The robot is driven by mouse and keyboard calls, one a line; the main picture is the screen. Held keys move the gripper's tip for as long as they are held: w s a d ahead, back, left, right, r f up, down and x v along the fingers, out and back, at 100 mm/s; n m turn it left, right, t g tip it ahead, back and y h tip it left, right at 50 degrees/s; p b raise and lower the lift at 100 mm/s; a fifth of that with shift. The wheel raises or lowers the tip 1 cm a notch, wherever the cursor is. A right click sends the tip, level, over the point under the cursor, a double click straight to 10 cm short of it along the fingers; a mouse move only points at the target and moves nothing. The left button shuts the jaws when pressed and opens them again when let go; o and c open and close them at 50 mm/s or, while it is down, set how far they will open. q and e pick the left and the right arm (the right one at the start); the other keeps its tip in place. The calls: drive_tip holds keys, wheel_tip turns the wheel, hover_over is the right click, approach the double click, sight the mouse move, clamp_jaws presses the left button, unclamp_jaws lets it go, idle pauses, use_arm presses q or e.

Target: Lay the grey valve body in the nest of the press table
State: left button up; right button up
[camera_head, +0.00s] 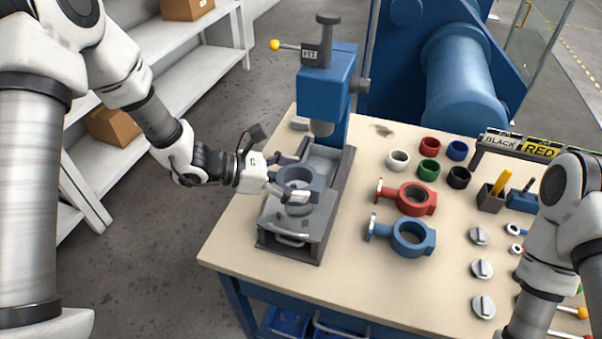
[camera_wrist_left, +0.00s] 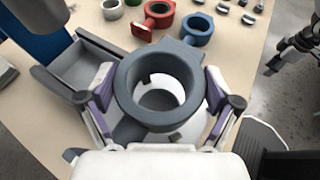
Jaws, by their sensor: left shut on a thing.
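The grey valve body (camera_head: 294,173), a thick ring with a neck, is held by my left gripper (camera_head: 291,180) over the near part of the press table (camera_head: 283,224). In the left wrist view the valve body (camera_wrist_left: 158,78) lies between the two fingers of my left gripper (camera_wrist_left: 160,100), with a finger on each side. The pale nest (camera_wrist_left: 215,92) shows partly beneath the ring; the body hides most of it. I cannot tell whether the body touches it. Part of my right arm shows in the left wrist view, its right gripper (camera_wrist_left: 296,45) small at the edge.
The blue press (camera_head: 325,92) stands behind the table. A red valve body (camera_head: 410,196) and a blue one (camera_head: 405,237) lie to the right, with several coloured rings behind them. A sign (camera_head: 522,146), small parts and tools occupy the bench's right side.

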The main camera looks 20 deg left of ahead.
use_arm(q)
wheel_tip(320, 180, down, 5)
drive_tip(key=b, duration=0.3)
drive_tip(key=shift+d+b, duration=0.15)
drive_tip(key=shift+b, duration=0.15)
idle(0.6)
drive_tip(key=o, duration=1.5)
